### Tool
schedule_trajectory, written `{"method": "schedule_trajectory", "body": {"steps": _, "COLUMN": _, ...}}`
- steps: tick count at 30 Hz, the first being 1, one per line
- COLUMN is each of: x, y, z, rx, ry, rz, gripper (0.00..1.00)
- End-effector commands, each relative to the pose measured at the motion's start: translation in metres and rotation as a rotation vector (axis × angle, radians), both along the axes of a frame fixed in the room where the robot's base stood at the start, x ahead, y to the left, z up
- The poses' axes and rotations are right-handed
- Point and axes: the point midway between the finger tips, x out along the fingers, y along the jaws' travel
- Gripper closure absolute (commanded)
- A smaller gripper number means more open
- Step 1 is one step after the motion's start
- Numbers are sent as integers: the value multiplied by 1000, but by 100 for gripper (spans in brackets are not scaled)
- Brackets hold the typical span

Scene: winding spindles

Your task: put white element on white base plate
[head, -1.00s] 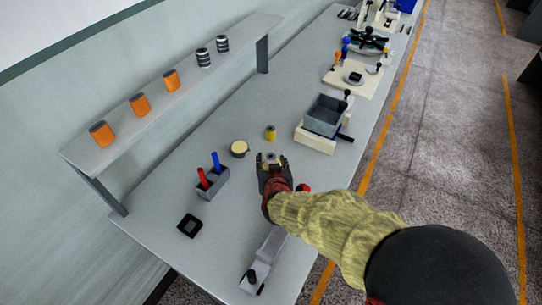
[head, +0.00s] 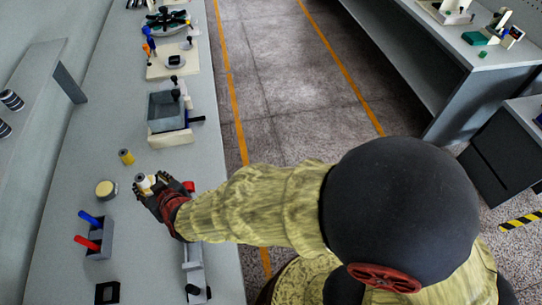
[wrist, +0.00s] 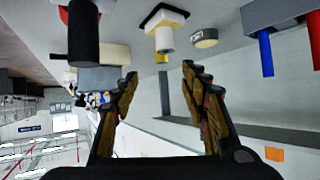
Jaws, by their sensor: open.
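A white cylinder (head: 145,184), probably the white element, shows at my gripper (head: 148,191) in the head view. In the wrist view this cylinder (wrist: 164,39) stands on a small white square plate with a black edge (wrist: 167,16), picture inverted. My gripper (wrist: 159,73) is open, its two fingers spread to either side of the cylinder's line. The cylinder appears just past the fingertips; whether they touch it I cannot tell. A pale plate under a grey bin (head: 170,138) and another pale plate (head: 160,68) lie farther along the table; which is the white base plate is unclear.
A yellow cylinder (head: 126,157) and a round cream disc (head: 106,188) stand near my gripper. A grey holder with red and blue pieces (head: 103,238) and a black square (head: 107,293) are nearer. A shelf (head: 25,75) runs along the left.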

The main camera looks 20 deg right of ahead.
Motion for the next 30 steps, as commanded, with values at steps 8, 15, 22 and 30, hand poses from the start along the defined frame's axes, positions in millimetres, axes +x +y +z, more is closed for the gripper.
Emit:
{"method": "schedule_trajectory", "body": {"steps": 8, "x": 17, "y": -99, "z": 91, "rx": 32, "ry": 155, "rz": -44, "gripper": 55}}
{"method": "schedule_trajectory", "body": {"steps": 15, "x": -22, "y": -219, "z": 140, "rx": -30, "ry": 292, "rz": -152, "gripper": 55}}
{"method": "schedule_trajectory", "body": {"steps": 22, "x": -97, "y": -330, "z": 160, "rx": -121, "ry": 429, "rz": -337, "gripper": 55}}
{"method": "schedule_trajectory", "body": {"steps": 30, "x": -154, "y": -385, "z": 163, "rx": -176, "ry": 520, "rz": -478, "gripper": 55}}
